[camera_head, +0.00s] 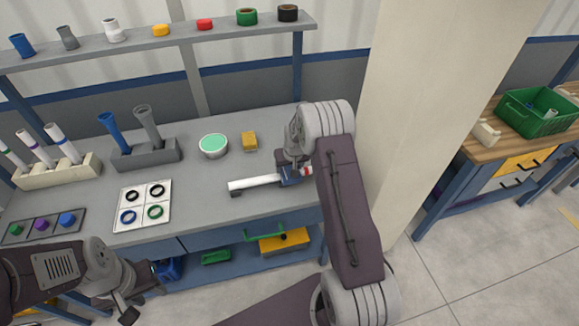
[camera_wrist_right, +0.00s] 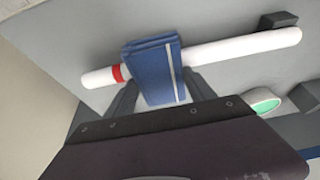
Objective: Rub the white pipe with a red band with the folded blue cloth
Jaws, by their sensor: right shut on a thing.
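The white pipe (camera_head: 255,183) lies on the workbench, and it also shows in the right wrist view (camera_wrist_right: 235,48). Its red band (camera_wrist_right: 118,73) is near the end closer to my right arm. My right gripper (camera_wrist_right: 160,88) is shut on the folded blue cloth (camera_wrist_right: 148,62), which has a pale stripe. The cloth lies across the pipe beside the red band, on the side towards the pipe's longer part. In the head view the cloth (camera_head: 290,174) is partly hidden by my right gripper. My left gripper (camera_head: 129,303) hangs low at the left, away from the pipe; its opening is unclear.
A dark support block (camera_wrist_right: 278,20) is at the pipe's far end. A green-topped bowl (camera_head: 213,152) and a yellow sponge-like block (camera_head: 250,141) stand behind the pipe. A white ring board (camera_head: 120,216) and pipe holders are left. A pillar (camera_head: 430,100) rises at right.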

